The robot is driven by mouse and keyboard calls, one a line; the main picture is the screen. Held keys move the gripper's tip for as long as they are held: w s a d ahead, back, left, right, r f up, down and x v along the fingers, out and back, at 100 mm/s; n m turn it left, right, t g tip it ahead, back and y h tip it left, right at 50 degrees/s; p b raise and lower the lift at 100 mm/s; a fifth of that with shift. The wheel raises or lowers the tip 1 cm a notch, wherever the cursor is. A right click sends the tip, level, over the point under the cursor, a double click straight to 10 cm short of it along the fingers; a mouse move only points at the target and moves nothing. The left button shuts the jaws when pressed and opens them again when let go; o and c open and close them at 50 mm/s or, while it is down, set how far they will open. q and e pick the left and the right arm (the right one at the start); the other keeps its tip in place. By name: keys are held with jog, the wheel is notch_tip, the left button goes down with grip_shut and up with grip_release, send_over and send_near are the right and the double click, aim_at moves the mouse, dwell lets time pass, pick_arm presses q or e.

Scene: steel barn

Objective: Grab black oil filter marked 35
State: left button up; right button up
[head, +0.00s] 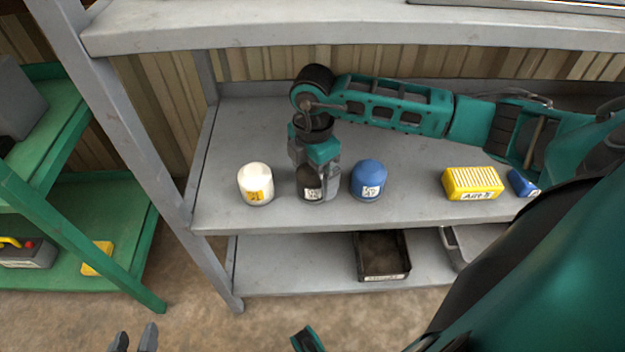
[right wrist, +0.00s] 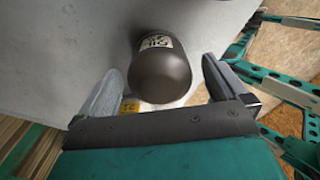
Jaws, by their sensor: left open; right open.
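The black oil filter (head: 313,189) stands on the grey shelf between a white filter (head: 256,184) and a blue filter (head: 369,180). It has a pale label, too small to read for certain. My right gripper (head: 318,186) comes down over it from above, with a finger on either side. In the right wrist view the dark filter (right wrist: 160,72) lies between the open fingers of the right gripper (right wrist: 163,82), with gaps at both sides. My left gripper (head: 134,338) is open and empty at the bottom edge of the head view, low over the floor.
A yellow box (head: 472,183) and a small blue box (head: 523,183) sit further right on the grey shelf (head: 225,215). A black bin (head: 382,256) stands on the lower shelf. An upper shelf (head: 300,28) overhangs my right arm. A green rack (head: 80,215) stands at left.

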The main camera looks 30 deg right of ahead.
notch_tip(320, 180, down, 2)
jog(key=shift+f, duration=0.15)
jog(key=c, duration=1.1)
jog(key=shift+c, duration=0.7)
